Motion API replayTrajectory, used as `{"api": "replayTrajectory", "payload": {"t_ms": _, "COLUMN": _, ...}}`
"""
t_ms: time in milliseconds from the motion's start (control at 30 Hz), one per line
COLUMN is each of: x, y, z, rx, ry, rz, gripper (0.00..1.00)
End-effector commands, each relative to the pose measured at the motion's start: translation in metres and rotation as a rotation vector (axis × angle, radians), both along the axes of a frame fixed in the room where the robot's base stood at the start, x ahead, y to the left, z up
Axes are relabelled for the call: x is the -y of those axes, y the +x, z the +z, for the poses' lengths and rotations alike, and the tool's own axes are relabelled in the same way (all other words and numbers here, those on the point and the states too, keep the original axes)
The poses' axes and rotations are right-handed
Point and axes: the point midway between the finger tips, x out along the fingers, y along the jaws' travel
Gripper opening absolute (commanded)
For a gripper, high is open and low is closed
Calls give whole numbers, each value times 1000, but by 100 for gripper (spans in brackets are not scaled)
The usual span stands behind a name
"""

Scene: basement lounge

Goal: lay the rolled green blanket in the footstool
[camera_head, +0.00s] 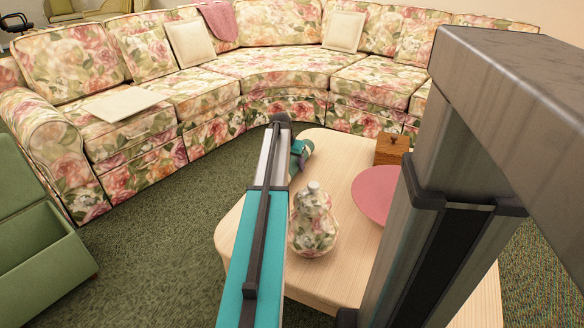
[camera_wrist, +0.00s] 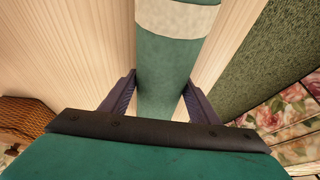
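The rolled green blanket (camera_wrist: 167,65) with a pale band lies on the light wooden table; a small piece of the blanket (camera_head: 306,147) shows beside my arm in the head view. My gripper (camera_wrist: 160,88) has one dark finger on each side of the roll in the wrist view. The fingertips look close to its sides, but I cannot tell whether they press on it. In the head view my arm hides most of the gripper. The green footstool (camera_head: 45,250) stands at the far left, partly out of frame, apparently with its lid raised.
The table (camera_head: 335,160) holds a floral gourd-shaped vase (camera_head: 313,222), a pink round item (camera_head: 376,194) and a wooden box (camera_head: 391,148). A floral corner sofa (camera_head: 290,72) curves behind. Green carpet (camera_head: 160,240) is clear between footstool and table.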

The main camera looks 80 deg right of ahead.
Motion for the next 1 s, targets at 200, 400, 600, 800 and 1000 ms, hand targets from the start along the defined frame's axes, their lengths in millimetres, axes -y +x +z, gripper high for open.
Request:
{"api": "replayTrajectory", "payload": {"t_ms": 200, "x": 0, "y": 0, "z": 0, "rx": 1, "ry": -1, "rz": 0, "gripper": 21}}
{"api": "replayTrajectory", "payload": {"t_ms": 400, "x": 0, "y": 0, "z": 3, "rx": 1, "ry": -1, "rz": 0, "gripper": 21}}
{"api": "replayTrajectory", "payload": {"t_ms": 600, "x": 1, "y": 0, "z": 15, "rx": 0, "ry": -2, "rz": 0, "gripper": 21}}
{"api": "replayTrajectory", "payload": {"t_ms": 800, "x": 1, "y": 0, "z": 35, "rx": 1, "ry": -2, "rz": -1, "gripper": 21}}
{"api": "replayTrajectory", "payload": {"t_ms": 1000, "x": -18, "y": 8, "z": 39, "rx": 1, "ry": -1, "rz": 0, "gripper": 21}}
